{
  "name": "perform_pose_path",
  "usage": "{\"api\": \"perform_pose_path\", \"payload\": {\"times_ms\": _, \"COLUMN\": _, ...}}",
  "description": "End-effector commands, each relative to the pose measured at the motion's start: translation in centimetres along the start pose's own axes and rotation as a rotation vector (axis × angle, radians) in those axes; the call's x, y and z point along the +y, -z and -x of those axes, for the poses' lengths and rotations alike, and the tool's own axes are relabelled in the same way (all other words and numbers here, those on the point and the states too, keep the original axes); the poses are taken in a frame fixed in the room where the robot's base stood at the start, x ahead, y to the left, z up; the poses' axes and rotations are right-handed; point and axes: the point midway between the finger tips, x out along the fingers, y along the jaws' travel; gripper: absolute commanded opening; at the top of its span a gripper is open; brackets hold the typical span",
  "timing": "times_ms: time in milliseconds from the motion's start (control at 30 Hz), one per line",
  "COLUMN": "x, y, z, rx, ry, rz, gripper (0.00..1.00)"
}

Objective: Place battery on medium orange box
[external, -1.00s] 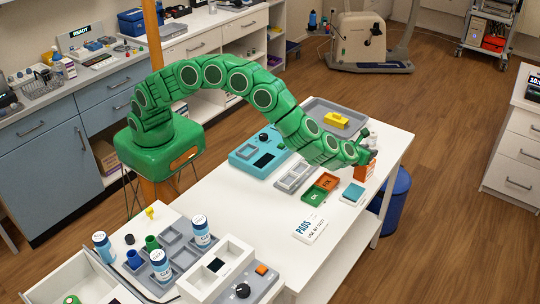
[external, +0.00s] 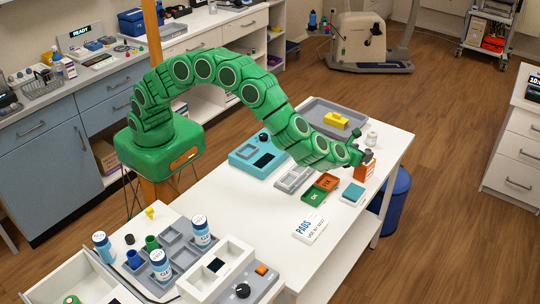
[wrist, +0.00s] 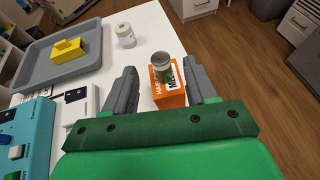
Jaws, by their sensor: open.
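The battery (wrist: 164,74), a short green and silver cylinder, appears upright on top of an orange box (wrist: 172,100) with printed lettering in the wrist view. The orange box also shows in the external view (external: 364,173), just below and beside my gripper (external: 365,154). I cannot make out the battery clearly there. In the wrist view my gripper (wrist: 160,68) is open, with one finger on each side of the battery and visible gaps between fingers and battery. The exact contact between battery and box top is hard to see.
A white jar (external: 372,138) stands behind the gripper. A grey tray (external: 313,112) holds a yellow block (external: 336,121). Green and orange bins (external: 315,195), a teal box (external: 353,192) and a pads box (external: 309,229) lie nearby. The table's right edge is close.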

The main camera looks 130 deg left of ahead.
Motion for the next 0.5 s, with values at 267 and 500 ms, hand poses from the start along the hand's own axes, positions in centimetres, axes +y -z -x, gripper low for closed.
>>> {"api": "perform_pose_path", "payload": {"times_ms": 267, "x": -0.1, "y": -0.1, "z": 4.7, "rx": 0.0, "ry": 0.004, "rz": 0.001, "gripper": 0.56}}
{"api": "perform_pose_path", "payload": {"times_ms": 500, "x": 0.0, "y": -0.1, "z": 6.4, "rx": 0.0, "ry": 0.001, "rz": 0.001, "gripper": 0.56}}
